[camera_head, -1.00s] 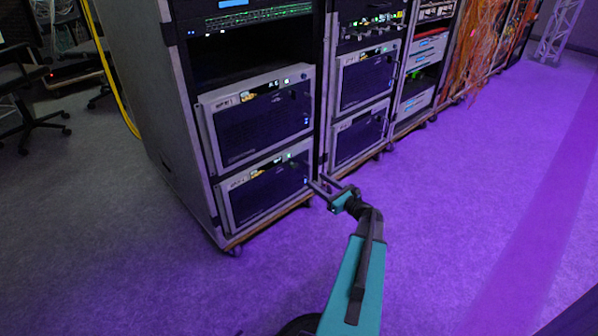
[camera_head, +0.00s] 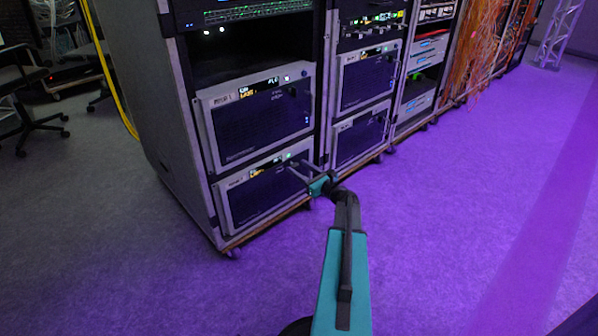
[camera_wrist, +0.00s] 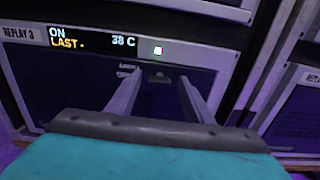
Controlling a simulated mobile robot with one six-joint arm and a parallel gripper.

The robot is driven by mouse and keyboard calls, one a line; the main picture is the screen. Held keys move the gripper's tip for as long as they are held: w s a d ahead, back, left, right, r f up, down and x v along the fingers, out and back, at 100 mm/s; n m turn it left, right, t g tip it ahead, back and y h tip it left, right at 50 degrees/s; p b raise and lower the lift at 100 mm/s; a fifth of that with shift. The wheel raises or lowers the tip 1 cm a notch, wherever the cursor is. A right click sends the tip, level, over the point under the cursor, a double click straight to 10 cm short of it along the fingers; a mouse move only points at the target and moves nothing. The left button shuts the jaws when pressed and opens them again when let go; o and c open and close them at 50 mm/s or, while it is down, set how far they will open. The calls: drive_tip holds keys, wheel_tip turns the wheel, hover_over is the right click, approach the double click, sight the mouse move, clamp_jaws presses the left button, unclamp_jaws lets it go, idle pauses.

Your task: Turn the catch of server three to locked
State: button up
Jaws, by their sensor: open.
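Server three, labelled "REPLAY 3" in the wrist view (camera_wrist: 17,33), is the lowest unit of the near rack in the head view (camera_head: 262,192). Its display (camera_wrist: 90,42) reads ON, LAST and 38 C, with a green-white light to the right. A small dark catch (camera_wrist: 159,76) sits below that light on the dark front panel. Its exact turn is too dim to tell. A small pale marking is left of it. My gripper (camera_wrist: 160,84) is open, its fingers either side of the catch in the picture; contact cannot be told. In the head view my gripper (camera_head: 297,167) is at this server's right upper front.
A similar server (camera_head: 262,120) sits directly above in the same rack (camera_head: 143,110). Another rack with two such units (camera_head: 360,135) stands to the right. Orange cables (camera_head: 480,45) hang farther back. The purple-lit floor (camera_head: 440,220) in front is clear.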

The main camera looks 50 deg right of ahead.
drive_tip(key=shift+c, duration=0.2)
drive_tip(key=c, duration=1)
drive_tip(key=shift+a, duration=0.15)
